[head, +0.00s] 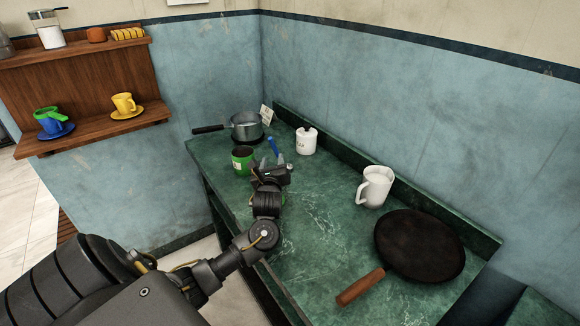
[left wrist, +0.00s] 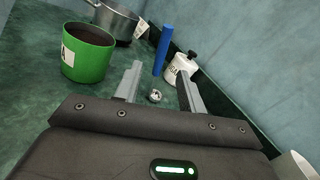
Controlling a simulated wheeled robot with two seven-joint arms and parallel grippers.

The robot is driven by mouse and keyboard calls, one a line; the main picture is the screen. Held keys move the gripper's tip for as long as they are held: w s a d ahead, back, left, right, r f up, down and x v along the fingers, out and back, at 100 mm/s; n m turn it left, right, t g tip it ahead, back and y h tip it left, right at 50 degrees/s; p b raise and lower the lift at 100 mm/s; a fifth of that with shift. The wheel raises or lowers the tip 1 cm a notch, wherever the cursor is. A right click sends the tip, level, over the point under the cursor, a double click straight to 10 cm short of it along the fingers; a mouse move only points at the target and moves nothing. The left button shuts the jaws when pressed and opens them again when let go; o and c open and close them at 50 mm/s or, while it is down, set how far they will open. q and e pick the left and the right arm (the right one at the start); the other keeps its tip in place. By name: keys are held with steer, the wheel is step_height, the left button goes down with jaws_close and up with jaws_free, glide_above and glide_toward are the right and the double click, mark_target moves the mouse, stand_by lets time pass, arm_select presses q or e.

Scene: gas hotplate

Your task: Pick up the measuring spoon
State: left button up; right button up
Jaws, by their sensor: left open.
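The measuring spoon (head: 272,145) shows as a blue handle on the green marble counter, between the green tin and the white lidded jar. In the left wrist view its blue handle (left wrist: 164,48) points away from me, and a small shiny metal piece (left wrist: 155,96) lies in line with it, nearer me. My left gripper (head: 273,163) is open and empty at the near end of the spoon. In the left wrist view its two fingers (left wrist: 159,70) stand either side of the spoon's line, apart from it. The gripper hides part of the spoon in the head view. My right gripper is not in view.
The green tin (head: 243,160) stands close left of the gripper, the white jar (head: 306,142) to the right. A saucepan (head: 246,127) is behind. A white mug (head: 375,187) and frying pan (head: 420,245) stand right. The counter (head: 320,228) is clear at front centre.

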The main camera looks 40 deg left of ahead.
mark_target(274, 149)
arm_select(q)
steer(key=x, duration=1)
steer(key=shift+w, duration=0.15)
jaws_close()
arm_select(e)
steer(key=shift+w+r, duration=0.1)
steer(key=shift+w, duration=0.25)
